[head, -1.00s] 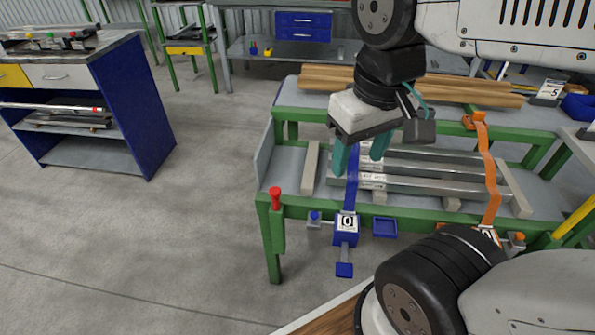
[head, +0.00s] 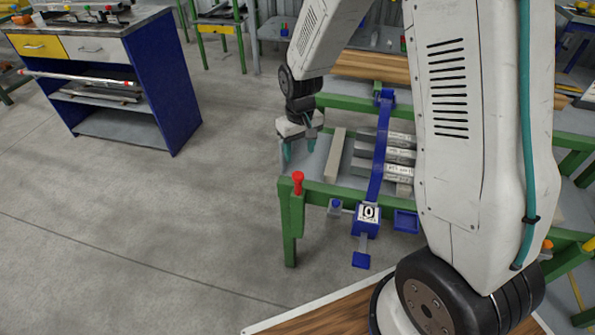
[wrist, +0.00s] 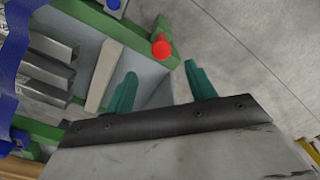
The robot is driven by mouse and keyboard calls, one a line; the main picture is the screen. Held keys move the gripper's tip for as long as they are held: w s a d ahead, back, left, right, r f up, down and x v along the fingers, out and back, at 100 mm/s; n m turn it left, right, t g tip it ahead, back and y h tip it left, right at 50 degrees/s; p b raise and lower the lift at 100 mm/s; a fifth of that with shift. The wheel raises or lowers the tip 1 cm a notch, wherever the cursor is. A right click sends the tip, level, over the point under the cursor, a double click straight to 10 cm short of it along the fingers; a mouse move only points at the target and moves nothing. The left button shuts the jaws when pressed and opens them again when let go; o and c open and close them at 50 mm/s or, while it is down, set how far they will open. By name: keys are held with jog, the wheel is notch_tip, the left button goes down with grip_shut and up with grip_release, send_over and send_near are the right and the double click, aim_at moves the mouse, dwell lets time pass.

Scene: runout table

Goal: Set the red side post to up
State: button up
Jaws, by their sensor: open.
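The red side post (head: 298,184) stands upright at the near left corner of the green runout table (head: 325,190), its round red head just above the green frame. In the wrist view its red head (wrist: 161,47) shows beyond the fingertips, between them. My gripper (head: 299,147) is open and empty, with teal fingers pointing down over the table's left end, behind the post. The fingers (wrist: 160,80) are apart from the post and touch nothing that I can see.
Metal bars (head: 385,155) lie on the table under a blue strap (head: 383,140). A blue ratchet box marked 0 (head: 367,220) and a blue tray (head: 405,221) hang at the front edge. A workbench (head: 165,85) stands left. The floor between is clear.

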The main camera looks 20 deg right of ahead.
aim_at(298, 174)
jog(key=shift+w+a+f, duration=0.1)
jog(key=shift+w+f, duration=0.05)
jog(key=shift+f, duration=0.4)
jog(key=shift+w+f, duration=0.15)
jog(key=shift+f, duration=0.4)
notch_tip(298, 174, down, 7)
jog(key=shift+f, duration=0.2)
